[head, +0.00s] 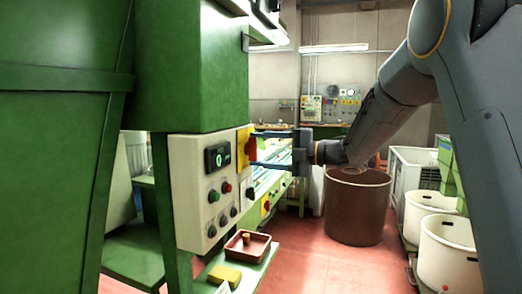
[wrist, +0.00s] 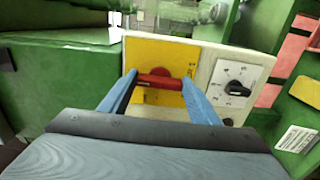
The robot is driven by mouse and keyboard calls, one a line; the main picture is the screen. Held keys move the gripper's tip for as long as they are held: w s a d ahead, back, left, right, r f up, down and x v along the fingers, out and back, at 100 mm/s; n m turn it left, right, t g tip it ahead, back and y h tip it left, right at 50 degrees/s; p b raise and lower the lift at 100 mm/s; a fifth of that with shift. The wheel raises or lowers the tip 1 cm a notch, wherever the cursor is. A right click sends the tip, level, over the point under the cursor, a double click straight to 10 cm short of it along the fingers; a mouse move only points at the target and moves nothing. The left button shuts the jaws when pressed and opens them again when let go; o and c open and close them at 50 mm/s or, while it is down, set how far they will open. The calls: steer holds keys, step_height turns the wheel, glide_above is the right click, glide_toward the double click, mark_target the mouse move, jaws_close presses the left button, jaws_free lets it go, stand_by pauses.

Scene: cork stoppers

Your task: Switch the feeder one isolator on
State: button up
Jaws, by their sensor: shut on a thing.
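The isolator has a red handle (head: 251,150) on a yellow plate (head: 242,140), on the side of a pale control box (head: 203,185). In the wrist view the red handle (wrist: 160,81) lies crosswise, nearly level, over the yellow plate (wrist: 150,52). My gripper (head: 257,149) reaches in from the right, its blue fingers at the plate. In the wrist view my gripper (wrist: 160,80) has one finger at each end of the red handle and is shut on it. Any label naming the feeder is too small to read.
A black rotary switch (wrist: 237,87) sits right of the yellow plate. The box front has a display (head: 217,157), buttons and knobs. Below are a brown tray (head: 239,249) and a yellow block (head: 225,274). A brown bin (head: 357,210) and white tubs (head: 447,250) stand right.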

steer(key=o, duration=1)
steer(key=shift+o, duration=0.2)
steer(key=shift+d, duration=0.1)
steer(key=b+v, duration=0.2)
steer(key=v, duration=0.5)
steer(key=shift+d, duration=0.35)
steer(key=shift+s, duration=0.1)
